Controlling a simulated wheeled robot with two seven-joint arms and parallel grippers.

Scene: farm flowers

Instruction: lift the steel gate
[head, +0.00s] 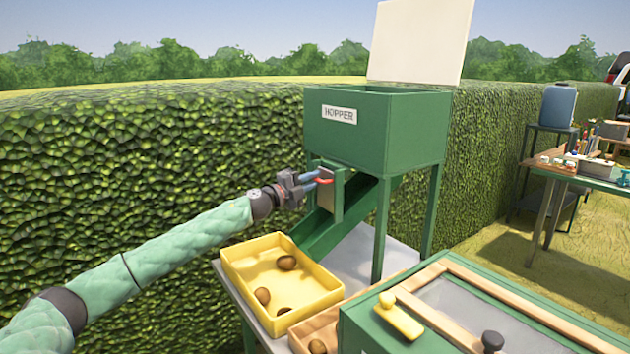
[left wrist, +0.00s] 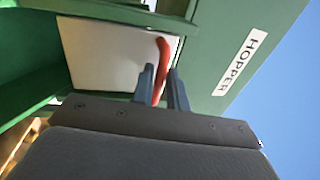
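The steel gate (head: 326,190) is a small grey plate standing between green guides below the green hopper (head: 402,128). In the left wrist view the gate (left wrist: 100,55) is a pale plate with a curved red handle (left wrist: 163,52). My left gripper (head: 318,179) is at the front of the gate, its blue fingers on either side of the red handle. In the left wrist view the fingers (left wrist: 161,88) sit close around the handle and look shut on it. A green chute (head: 330,232) slopes down from below the gate. My right gripper is not in view.
A yellow tray (head: 232,272) with a few brown potatoes stands at the chute's lower end. A green, wood-framed box (head: 390,335) is at the front right. A hedge (head: 120,180) runs behind; a cluttered table (head: 590,183) stands far right.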

